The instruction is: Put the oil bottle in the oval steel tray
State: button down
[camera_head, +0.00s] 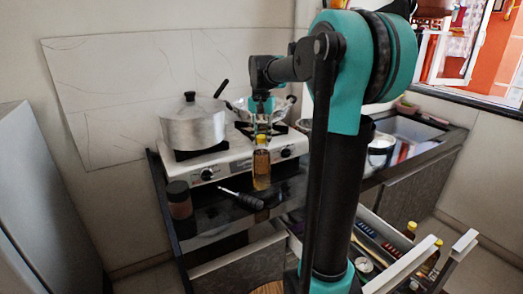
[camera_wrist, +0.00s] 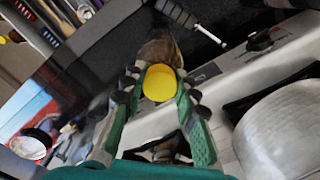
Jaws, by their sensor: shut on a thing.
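The oil bottle (camera_head: 261,170), amber with a yellow cap, is upright in front of the stove at the counter's front part. My gripper (camera_head: 262,132) points down from above and is shut on its upper end. In the wrist view the yellow cap (camera_wrist: 159,83) lies between my gripper's two fingers (camera_wrist: 158,76). I cannot tell whether the bottle's base touches the dark counter. I cannot make out an oval steel tray for certain; my arm hides part of the counter to the right of the stove.
A lidded pot (camera_head: 194,124) and a pan stand on the stove (camera_head: 215,172). A steel pot (camera_head: 380,152) stands right of my arm.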

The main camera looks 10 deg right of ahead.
aim_at(261, 149)
jog(key=shift+f, duration=2.35)
jog(key=c, duration=1.2)
grip_release()
jog(key=shift+o, duration=0.2)
notch_tip(261, 149, up, 12)
jog(key=shift+r, duration=0.15)
